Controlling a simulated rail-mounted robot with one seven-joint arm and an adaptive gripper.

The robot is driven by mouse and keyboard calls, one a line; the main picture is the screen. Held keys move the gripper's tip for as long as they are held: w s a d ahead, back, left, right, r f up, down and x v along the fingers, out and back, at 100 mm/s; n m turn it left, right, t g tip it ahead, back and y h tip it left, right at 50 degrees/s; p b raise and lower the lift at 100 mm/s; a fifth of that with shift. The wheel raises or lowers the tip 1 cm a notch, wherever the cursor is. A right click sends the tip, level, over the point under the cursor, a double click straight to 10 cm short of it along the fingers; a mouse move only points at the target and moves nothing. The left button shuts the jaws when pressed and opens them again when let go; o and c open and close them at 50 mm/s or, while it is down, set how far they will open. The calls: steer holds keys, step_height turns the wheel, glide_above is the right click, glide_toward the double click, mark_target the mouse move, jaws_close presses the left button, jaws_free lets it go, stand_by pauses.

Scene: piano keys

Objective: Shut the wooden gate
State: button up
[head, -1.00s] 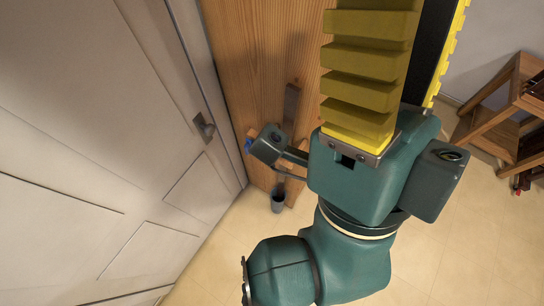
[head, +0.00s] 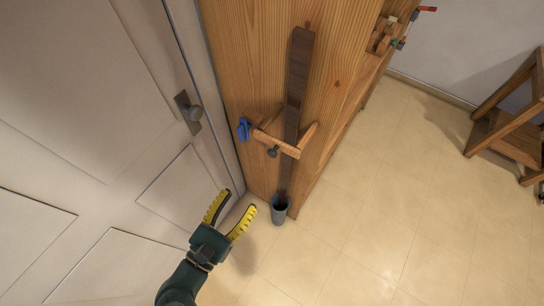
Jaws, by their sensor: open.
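A pale panelled door (head: 75,90) fills the left side. I cannot tell which of these is the gate, or whether the door is fully shut. My gripper (head: 235,204) is in the lower middle, below and right of the knob in the picture. Its two yellow-padded fingers are spread with nothing between them. It appears apart from the door and the wooden panel, though depth is hard to judge.
A wooden bracket (head: 275,143) juts from the panel around a long dark strip (head: 297,90). A blue item (head: 244,129) hangs beside it. A grey cup (head: 280,210) is at the strip's foot. A wooden stool (head: 510,120) stands right. The tiled floor (head: 400,200) between is clear.

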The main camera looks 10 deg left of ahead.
mark_target(271, 155)
steer(key=p+x, duration=0.1)
steer(key=x, duration=1.4)
steer(key=shift+w+d+r, duration=0.1)
steer(key=shift+w+d, duration=0.1)
